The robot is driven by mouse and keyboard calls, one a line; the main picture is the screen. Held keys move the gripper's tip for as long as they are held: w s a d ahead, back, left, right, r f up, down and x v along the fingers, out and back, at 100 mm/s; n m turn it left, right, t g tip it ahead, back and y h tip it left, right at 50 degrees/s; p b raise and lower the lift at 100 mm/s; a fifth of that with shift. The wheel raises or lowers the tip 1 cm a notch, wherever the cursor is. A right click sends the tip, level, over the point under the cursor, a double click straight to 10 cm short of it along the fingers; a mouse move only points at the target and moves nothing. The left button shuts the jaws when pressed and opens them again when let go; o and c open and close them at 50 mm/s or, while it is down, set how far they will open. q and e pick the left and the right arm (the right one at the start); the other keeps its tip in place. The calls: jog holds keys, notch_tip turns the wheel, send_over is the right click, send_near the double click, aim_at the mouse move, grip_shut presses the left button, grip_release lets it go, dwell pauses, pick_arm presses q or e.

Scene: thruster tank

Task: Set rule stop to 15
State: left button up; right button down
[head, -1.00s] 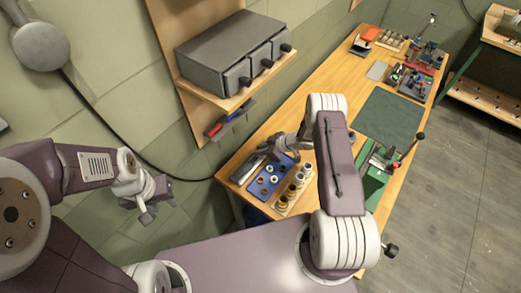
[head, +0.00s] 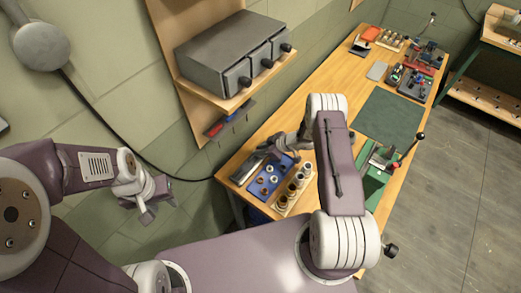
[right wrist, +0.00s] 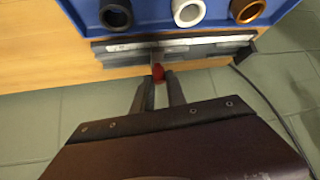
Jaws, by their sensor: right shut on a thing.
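The rule is a grey metal bar along the bench's left end, in front of the blue tray; it shows in the head view (head: 248,167) and in the right wrist view (right wrist: 200,52). A small red stop (right wrist: 158,71) sits at its near edge, left of the bar's middle. My right gripper (right wrist: 157,84) is shut on the red stop, one finger on each side of it. In the head view my right gripper (head: 270,149) is partly hidden by its own arm. The scale marks cannot be read. My left gripper (head: 160,207) is open and empty, off the bench at the left.
The blue tray (right wrist: 70,18) holds several rings. A wooden block (head: 281,205) with several ringed pieces stands beside it. A green machine (head: 372,187) with a lever and a green mat (head: 388,117) are further right. A shelf with a grey drawer box (head: 228,55) hangs above.

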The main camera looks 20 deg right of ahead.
jog(key=shift+f, duration=0.15)
jog(key=shift+w+d+f+b, duration=0.1)
jog(key=shift+f+b, duration=0.05)
jog(key=shift+b, duration=0.35)
jog(key=shift+r, duration=0.2)
jog(key=c, duration=1.4)
grip_release()
jog(key=shift+o, duration=0.3)
jog(key=shift+w, duration=0.15)
jog(key=shift+d, duration=0.1)
